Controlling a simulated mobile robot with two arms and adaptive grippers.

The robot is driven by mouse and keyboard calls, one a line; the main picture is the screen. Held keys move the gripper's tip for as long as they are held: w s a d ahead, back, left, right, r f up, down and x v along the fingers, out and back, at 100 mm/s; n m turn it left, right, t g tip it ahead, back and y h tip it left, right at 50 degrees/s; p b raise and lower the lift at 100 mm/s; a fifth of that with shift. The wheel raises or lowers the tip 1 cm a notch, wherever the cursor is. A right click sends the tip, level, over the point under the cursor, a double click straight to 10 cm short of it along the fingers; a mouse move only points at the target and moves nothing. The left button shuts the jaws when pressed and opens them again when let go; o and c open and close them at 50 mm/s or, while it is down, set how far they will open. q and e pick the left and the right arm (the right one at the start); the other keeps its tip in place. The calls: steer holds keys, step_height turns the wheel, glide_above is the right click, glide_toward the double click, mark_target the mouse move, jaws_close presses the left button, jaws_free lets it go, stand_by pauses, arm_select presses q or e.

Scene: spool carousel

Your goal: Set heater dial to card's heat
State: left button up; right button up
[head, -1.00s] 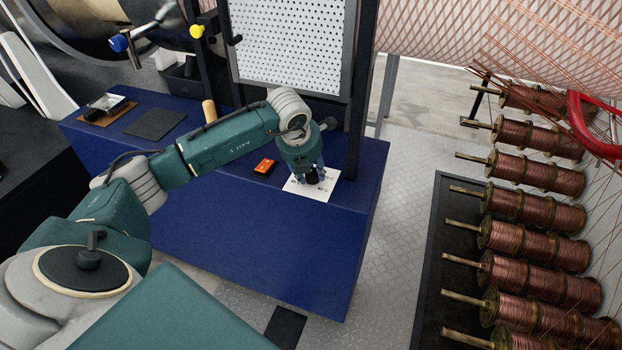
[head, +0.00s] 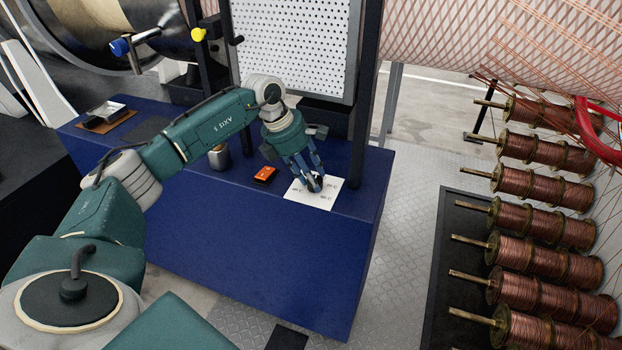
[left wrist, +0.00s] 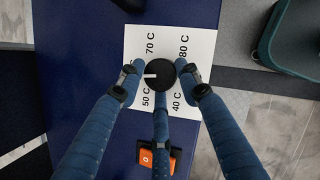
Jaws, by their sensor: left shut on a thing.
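The heater dial is a round black knob (left wrist: 188,71) with a white pointer on a white plate (left wrist: 133,36). The plate (head: 328,200) lies on the blue bench and reads 40 C, 50 C, 70 C and 80 C. In the left wrist view the pointer faces left, between 50 C and 70 C. A label there may be hidden. My left gripper (head: 314,183) points down, shut on the knob, with its blue fingers around it. I cannot make out a card that names a heat. My right gripper is not in view.
A small orange and black device (head: 265,175) lies beside the plate. Copper spools (head: 545,215) line the right side. A dark upright post (head: 364,100) stands behind the gripper.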

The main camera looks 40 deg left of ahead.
arm_select(q)
steer(key=shift+w+d+r+m, duration=0.1)
steer(key=shift+w+r+m, duration=0.2)
steer(key=shift+m, duration=0.3)
steer(key=shift+h, duration=0.3)
steer(key=o, duration=0.9)
steer(key=shift+d, duration=0.1)
steer(key=shift+o, duration=1)
steer(key=shift+s+d+f, duration=0.1)
steer(key=shift+s, duration=0.05)
steer(key=shift+a+r, duration=0.2)
steer(key=shift+a, duration=0.05)
steer(key=v, duration=1.1)
steer(key=shift+r+m, duration=0.3)
steer(key=shift+r, duration=0.1)
